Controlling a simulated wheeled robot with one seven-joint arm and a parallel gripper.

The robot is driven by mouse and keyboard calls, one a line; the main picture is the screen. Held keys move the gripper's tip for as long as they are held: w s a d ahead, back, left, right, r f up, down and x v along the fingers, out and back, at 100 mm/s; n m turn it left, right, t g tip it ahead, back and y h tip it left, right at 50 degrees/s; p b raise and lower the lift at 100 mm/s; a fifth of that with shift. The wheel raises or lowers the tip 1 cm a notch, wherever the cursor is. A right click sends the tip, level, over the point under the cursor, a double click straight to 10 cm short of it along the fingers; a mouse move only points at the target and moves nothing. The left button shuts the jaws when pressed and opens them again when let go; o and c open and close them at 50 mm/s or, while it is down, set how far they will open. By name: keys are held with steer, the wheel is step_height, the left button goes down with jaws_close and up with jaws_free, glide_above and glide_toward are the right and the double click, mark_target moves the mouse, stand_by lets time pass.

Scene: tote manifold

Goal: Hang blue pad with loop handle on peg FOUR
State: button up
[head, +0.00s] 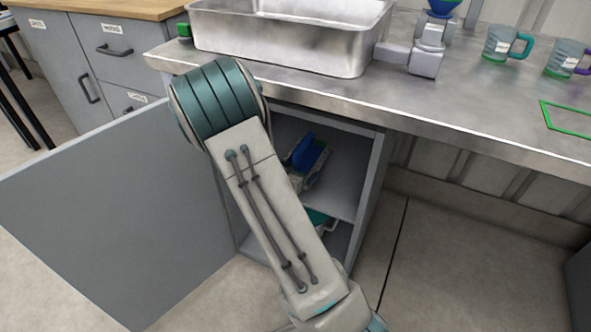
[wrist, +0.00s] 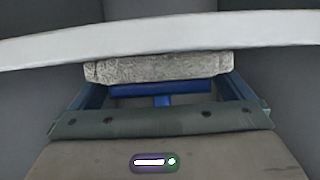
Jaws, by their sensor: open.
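In the wrist view, a block with a grey speckled face and blue parts, seemingly the blue pad (wrist: 158,68), lies straight ahead. A blue bar and short stem show on its near side. My gripper (wrist: 160,82) is open, with one blue finger at each side of the bar. I cannot tell whether the fingers touch it. In the head view, a blue shape (head: 308,153) shows inside the open cabinet, partly behind my arm. I cannot tell there whether it is the pad or my gripper. Peg FOUR is not seen in either view.
The cabinet door (head: 110,215) stands wide open at left. A pale bar (wrist: 160,38) crosses above the pad. A teal item (head: 318,218) lies on the lower level. A metal basin (head: 285,40) and mugs (head: 500,45) stand on the counter. Floor at right is clear.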

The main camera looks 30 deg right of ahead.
steer(key=s+a+r+n+y+p, duration=0.1)
steer(key=s+a+r+n+y, duration=0.2)
steer(key=a, duration=0.4)
steer(key=s+a+r+n+g+y+p, duration=0.1)
steer(key=s+a+r+y, duration=0.1)
steer(key=a+r+y, duration=0.3)
steer(key=s+a+r+n+y+p, duration=0.1)
steer(key=s+a+r+y+p, duration=0.15)
steer(key=a, duration=0.55)
steer(key=s+d+r+n+g, duration=0.2)
steer(key=s+r+g, duration=0.1)
steer(key=s, duration=0.5)
steer(key=s+d+r+n+g+b, duration=0.1)
steer(key=s+d+r+n+g, duration=0.1)
steer(key=s, duration=0.7)
steer(key=shift+d+r+n+g, duration=0.25)
steer(key=shift+r+n+g, duration=0.25)
steer(key=shift+r+n, duration=0.4)
steer(key=shift+s, duration=0.1)
step_height(320, 180, up, 34)
steer(key=t+p, duration=0.1)
steer(key=p, duration=2.9)
steer(key=shift+d+m+t+p, duration=0.15)
steer(key=shift+m+t+p, duration=0.15)
